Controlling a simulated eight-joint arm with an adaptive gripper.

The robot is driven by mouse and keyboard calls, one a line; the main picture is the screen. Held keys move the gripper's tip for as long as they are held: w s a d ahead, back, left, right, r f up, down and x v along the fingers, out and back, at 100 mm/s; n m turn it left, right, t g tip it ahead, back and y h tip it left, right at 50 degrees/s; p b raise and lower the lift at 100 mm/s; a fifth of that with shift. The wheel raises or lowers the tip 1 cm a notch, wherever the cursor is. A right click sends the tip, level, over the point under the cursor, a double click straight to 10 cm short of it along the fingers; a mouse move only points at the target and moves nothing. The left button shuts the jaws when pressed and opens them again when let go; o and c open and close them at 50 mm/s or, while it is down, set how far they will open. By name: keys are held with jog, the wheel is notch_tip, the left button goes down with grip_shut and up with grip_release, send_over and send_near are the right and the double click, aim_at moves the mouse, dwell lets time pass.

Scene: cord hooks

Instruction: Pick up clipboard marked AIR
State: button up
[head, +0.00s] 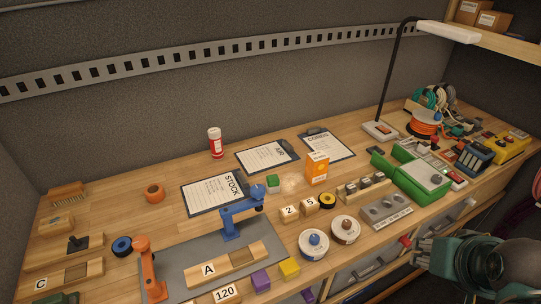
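The clipboard marked AIR (262,157) lies flat on the wooden bench toward the back wall. It has a white sheet and a dark clip, and its short label is small but seems to read AIR. A clipboard marked STOCK (210,193) lies in front of it to the left. A third clipboard (327,145), which seems to read CORDS, lies to its right. My gripper (428,262) is at the lower right, by the bench's front edge and far from the clipboards. Its fingers are not clear, so I cannot tell whether it is open or shut.
An orange box (317,168), a green-topped block (273,183) and a blue clamp (240,212) stand near the clipboards. A red-and-white bottle (215,143) stands behind. A lamp (385,100) and green cases (420,178) are to the right. The back left bench is fairly clear.

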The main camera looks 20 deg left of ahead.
jog(key=w+a+r+n+g+p, duration=0.2)
jog(key=w+a+r+p, duration=0.4)
jog(key=w+r, duration=0.55)
jog(key=w+a+r+n+g+p, duration=0.1)
jog(key=w+a+p, duration=0.1)
jog(key=w+a, duration=0.5)
jog(key=w+a+r+n+g+p, duration=0.15)
jog(key=w+a, duration=0.25)
jog(key=w, duration=0.5)
jog(key=n+g+p, duration=0.3)
jog(key=n+p, duration=0.2)
jog(key=p, duration=0.4)
send_near(287, 144)
jog(key=shift+s+d+f+m+t, duration=0.15)
jog(key=shift+d+f+m+t, duration=0.1)
jog(key=shift+d, duration=0.2)
jog(key=shift+a+f+p, duration=0.3)
jog(key=shift+a+f, duration=0.15)
jog(key=shift+f, duration=1.3)
